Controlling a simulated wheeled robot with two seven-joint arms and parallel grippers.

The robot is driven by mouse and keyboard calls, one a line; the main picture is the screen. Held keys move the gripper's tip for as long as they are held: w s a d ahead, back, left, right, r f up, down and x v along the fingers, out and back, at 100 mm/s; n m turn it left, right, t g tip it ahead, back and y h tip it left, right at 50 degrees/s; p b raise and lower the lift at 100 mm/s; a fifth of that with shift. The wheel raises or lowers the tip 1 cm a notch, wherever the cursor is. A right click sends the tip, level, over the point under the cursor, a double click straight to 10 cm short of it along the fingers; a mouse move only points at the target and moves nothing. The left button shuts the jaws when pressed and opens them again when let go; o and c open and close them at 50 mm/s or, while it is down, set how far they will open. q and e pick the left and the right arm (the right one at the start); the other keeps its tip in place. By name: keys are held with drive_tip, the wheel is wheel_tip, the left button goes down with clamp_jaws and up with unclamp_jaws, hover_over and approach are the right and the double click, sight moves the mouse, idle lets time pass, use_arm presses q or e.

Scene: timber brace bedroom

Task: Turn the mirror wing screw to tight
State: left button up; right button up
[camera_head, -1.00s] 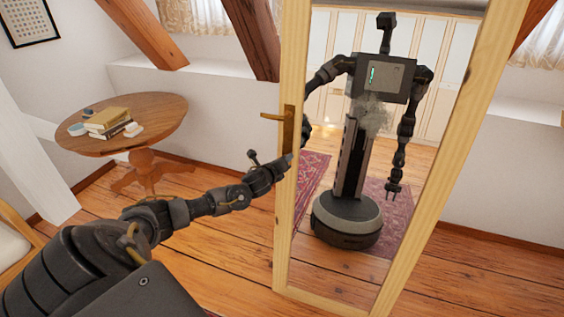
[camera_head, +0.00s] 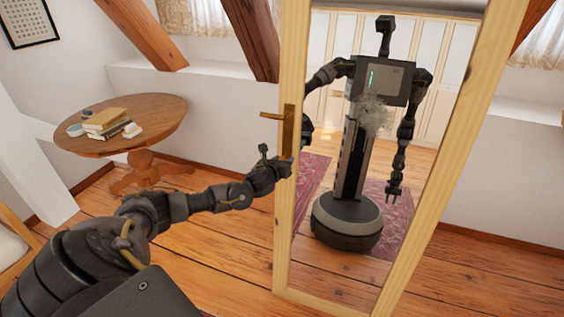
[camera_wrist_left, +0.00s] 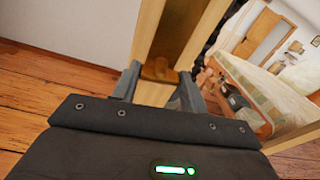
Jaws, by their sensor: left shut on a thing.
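The mirror (camera_head: 400,290) stands upright in a pale wooden frame. A brass fitting with a plate and a lever (camera_head: 287,128) is on its left upright; the lever points left, nearly level. My left gripper (camera_head: 287,168) is at this upright, just below the lever, its fingertips partly hidden. In the left wrist view the two fingers (camera_wrist_left: 157,88) straddle the upright's edge, with a brass-coloured part (camera_wrist_left: 158,68), apparently the wing screw, between them. The gripper is shut on it. The screw's exact angle is hidden. My right arm shows only as a reflection.
A round wooden table (camera_head: 160,118) with books (camera_head: 107,120) stands at the left. Sloping timber braces (camera_head: 252,40) rise behind. A chair edge (camera_head: 15,245) shows at the lower left. The plank floor around the mirror is mostly clear.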

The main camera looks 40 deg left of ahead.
use_arm(q)
drive_tip(key=shift+f, duration=0.15)
drive_tip(key=o, duration=1)
drive_tip(key=b+v, duration=0.2)
drive_tip(key=v, duration=0.9)
